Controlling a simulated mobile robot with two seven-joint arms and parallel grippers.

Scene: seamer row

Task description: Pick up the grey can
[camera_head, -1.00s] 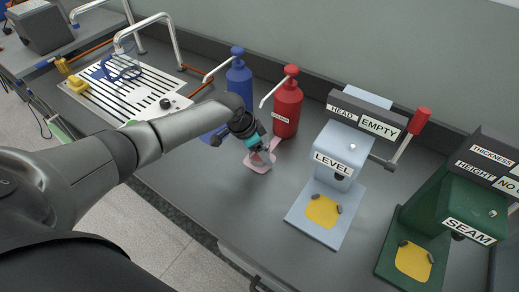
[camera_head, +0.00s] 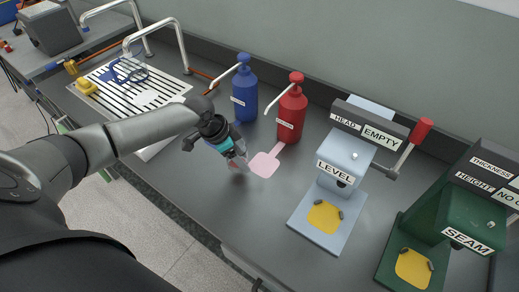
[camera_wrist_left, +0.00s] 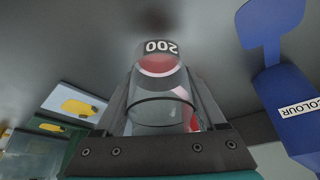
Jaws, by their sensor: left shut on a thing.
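My left gripper (camera_head: 240,160) is shut on a see-through, greyish cylindrical can, held just above the bench beside a pink paddle-shaped pad (camera_head: 264,165). In the left wrist view the can (camera_wrist_left: 162,112) sits between the two fingers and carries a dark label reading 200. Pink-red shows through or inside it; I cannot tell which. In the head view the can is small and partly hidden by the fingers. I see no solid grey can. My right gripper is not in view.
A blue pump bottle (camera_head: 244,92) and a red pump bottle (camera_head: 292,112) stand behind the pad. A pale-blue LEVEL device (camera_head: 318,235) and a green SEAM device (camera_head: 470,215) stand at right. A slotted drain tray (camera_head: 150,88) lies at left. The front bench is clear.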

